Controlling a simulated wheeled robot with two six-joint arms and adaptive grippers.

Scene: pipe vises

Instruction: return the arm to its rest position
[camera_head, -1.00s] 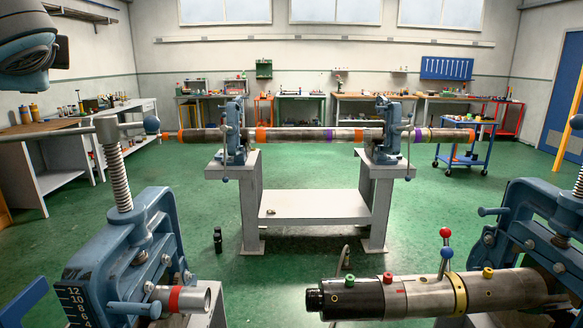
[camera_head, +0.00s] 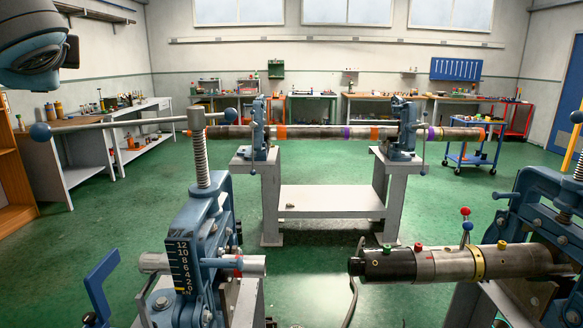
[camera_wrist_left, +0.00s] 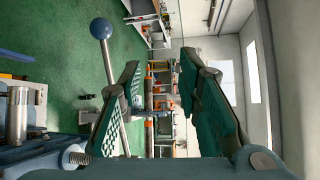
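My left arm link shows at the top left corner of the head view, with its gripper out of that view. In the left wrist view my left gripper (camera_wrist_left: 163,68) has its two green-padded fingers spread apart, with nothing between the tips. The near left vise's handle bar (camera_wrist_left: 112,75), ending in a blue ball (camera_wrist_left: 101,28), runs close beside the left-hand finger; I cannot tell whether they touch. The same vise (camera_head: 205,255) stands at front left in the head view around a short grey pipe (camera_head: 250,266). My right gripper is not in view.
A second near vise (camera_head: 545,225) holds a thick pipe (camera_head: 445,263) with coloured knobs at front right. A long banded pipe (camera_head: 330,132) lies across two vises on a grey stand (camera_head: 325,200). Green floor (camera_head: 310,275) is open between. Benches line the walls.

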